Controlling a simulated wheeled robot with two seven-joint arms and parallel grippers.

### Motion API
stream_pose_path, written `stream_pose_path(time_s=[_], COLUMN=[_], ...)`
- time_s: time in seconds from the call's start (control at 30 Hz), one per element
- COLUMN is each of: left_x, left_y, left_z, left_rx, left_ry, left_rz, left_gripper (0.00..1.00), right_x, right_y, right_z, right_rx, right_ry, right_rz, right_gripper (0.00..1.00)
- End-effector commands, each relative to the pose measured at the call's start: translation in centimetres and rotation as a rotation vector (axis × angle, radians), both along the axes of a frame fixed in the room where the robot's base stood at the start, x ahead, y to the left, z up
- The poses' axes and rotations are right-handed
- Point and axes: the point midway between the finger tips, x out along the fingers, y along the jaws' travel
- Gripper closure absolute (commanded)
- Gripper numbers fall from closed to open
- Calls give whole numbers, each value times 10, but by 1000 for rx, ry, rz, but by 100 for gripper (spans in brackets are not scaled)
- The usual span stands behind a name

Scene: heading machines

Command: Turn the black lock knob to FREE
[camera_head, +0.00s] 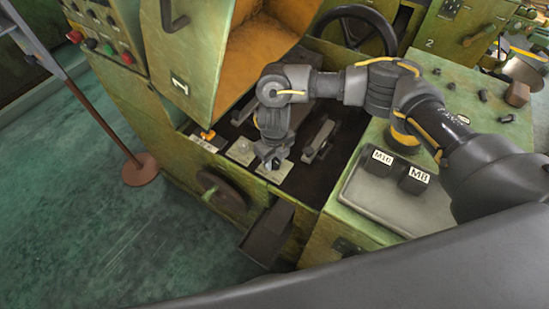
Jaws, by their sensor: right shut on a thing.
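My right arm comes in from the right and reaches over the machine bed. My right gripper (273,160) points down at a small pale plate (282,174) and is shut on the black lock knob there. The fingers cover the knob, so its pointer and any FREE marking cannot be read. A second pale plate (240,153) with a small clear or metal fitting lies just left of the gripper. My left gripper is not in view.
A green machine cover (186,50) marked 1 stands open behind the gripper. A handwheel (222,190) and a chute (268,234) are at the front. A tray (378,205) with blocks labelled M10 (381,157) and M8 (418,174) is at right. Green floor at left is mostly free around a post stand (140,170).

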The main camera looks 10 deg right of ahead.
Motion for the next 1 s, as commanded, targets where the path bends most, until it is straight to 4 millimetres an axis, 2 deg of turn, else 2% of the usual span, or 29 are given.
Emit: stream_pose_path(time_s=[0.27, 0.57, 1.0], left_x=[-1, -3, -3], left_y=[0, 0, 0], left_z=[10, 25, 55], left_rx=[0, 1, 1], left_ry=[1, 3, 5], left_rz=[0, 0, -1], left_gripper=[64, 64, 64], right_x=[0, 0, 0], right_y=[1, 0, -1], right_z=[1, 2, 3], right_rx=[3, 2, 1], right_ry=[0, 0, 0], right_rz=[-184, -468, -886], right_gripper=[89, 89, 89])
